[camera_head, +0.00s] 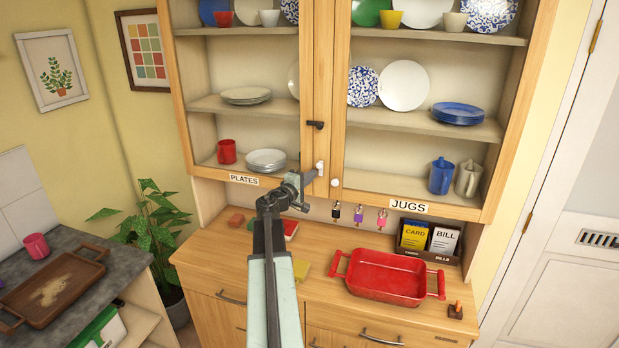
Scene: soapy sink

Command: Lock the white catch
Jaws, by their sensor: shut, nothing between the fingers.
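The white catch (320,168) is a small upright piece low on the middle frame of the dresser's glazed doors. My gripper (313,175) is shut and empty, with its tips right by the lower part of the white catch. I cannot tell whether they touch it. My wrist hides part of the left door's lower edge. A black catch (315,125) sits higher on the same frame and lies roughly level. A round white knob (335,183) is just right of the white catch, on the right door.
Below are a red tray (385,278), a card and bill box (428,240) and several hanging keys (358,214). Plates and jugs stand on the shelves behind the doors. A plant (150,235) and a side counter (75,240) are at left. The air before the doors is clear.

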